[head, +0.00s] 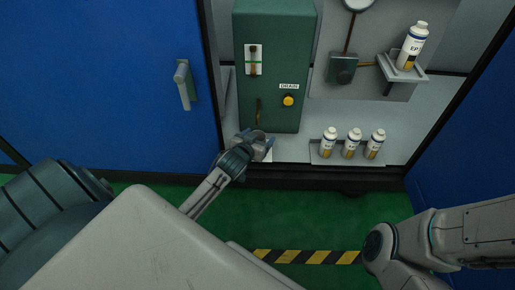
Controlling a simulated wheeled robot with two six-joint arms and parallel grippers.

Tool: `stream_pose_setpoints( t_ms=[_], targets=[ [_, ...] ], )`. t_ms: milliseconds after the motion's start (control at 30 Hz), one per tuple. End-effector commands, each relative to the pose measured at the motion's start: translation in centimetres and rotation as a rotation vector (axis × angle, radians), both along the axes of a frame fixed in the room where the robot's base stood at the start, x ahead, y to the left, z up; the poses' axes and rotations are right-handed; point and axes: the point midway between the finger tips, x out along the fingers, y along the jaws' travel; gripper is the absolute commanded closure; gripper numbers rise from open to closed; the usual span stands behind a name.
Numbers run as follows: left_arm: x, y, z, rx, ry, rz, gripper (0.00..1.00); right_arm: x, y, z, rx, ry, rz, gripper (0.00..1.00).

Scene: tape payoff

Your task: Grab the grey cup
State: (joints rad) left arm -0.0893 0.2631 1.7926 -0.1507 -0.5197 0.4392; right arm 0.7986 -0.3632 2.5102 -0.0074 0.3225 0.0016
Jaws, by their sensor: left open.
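A brown spout (258,111) hangs on the unit beside a yellow knob (288,101). Three white bottles stand in a tray (315,158) to the right. Another bottle (412,46) sits on a wall shelf (420,76). A blue door (100,80) stands at left.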

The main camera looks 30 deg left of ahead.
Motion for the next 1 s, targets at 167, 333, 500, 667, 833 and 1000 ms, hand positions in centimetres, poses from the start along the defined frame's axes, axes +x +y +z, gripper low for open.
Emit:
stream_pose_setpoints(
  t_ms=[167,333,500,667,833,1000],
  targets=[
    [1.09,0.15,-0.43,-0.001,0.000,0.000,0.26,0.32,0.04,-0.61,-0.004,0.018,0.003,1.00],
    [1.07,0.15,-0.34,-0.001,0.001,0.000,0.26,0.30,0.04,-0.50,-0.003,0.017,0.003,1.00],
    [1.05,0.15,-0.34,-0.001,0.000,0.000,0.55,0.24,0.04,-0.51,-0.004,0.014,0.001,1.00],
    [1.05,0.15,-0.33,-0.001,0.000,-0.001,0.74,0.21,0.04,-0.52,-0.004,0.013,0.001,1.00],
    [1.04,0.15,-0.32,-0.001,0.000,-0.001,0.74,0.19,0.05,-0.50,-0.004,0.012,0.000,1.00],
    [1.05,0.15,0.19,0.000,0.000,0.000,0.75,0.15,0.04,-0.07,-0.004,0.009,-0.001,1.00]
  ],
)
